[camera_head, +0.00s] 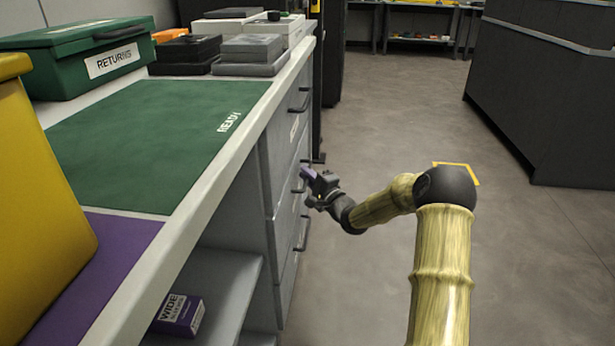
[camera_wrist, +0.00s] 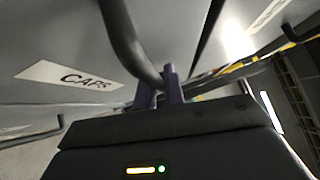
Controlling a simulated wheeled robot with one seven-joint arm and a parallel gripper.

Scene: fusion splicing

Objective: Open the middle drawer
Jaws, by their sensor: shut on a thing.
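A grey drawer unit under the counter has dark bar handles one above another. The upper drawer handle (camera_head: 299,103) and the lower drawer handle (camera_head: 302,234) are free. My gripper (camera_head: 306,174), with purple fingers, is at the middle drawer handle (camera_head: 298,190), between those two. In the wrist view, the fingers (camera_wrist: 160,92) are shut on a dark curved bar handle (camera_wrist: 122,38). A drawer front with a "CAPS" label (camera_wrist: 70,76) is beside it. The fingers hide part of the handle. I cannot tell whether the middle drawer stands out from the unit.
The counter carries a green "READY" mat (camera_head: 150,140), a green "RETURNS" box (camera_head: 80,60), a yellow bin (camera_head: 35,200) and grey cases (camera_head: 250,50). A purple "WIDE" box (camera_head: 180,315) sits on a shelf below. The floor (camera_head: 400,120) right of the drawers is clear.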

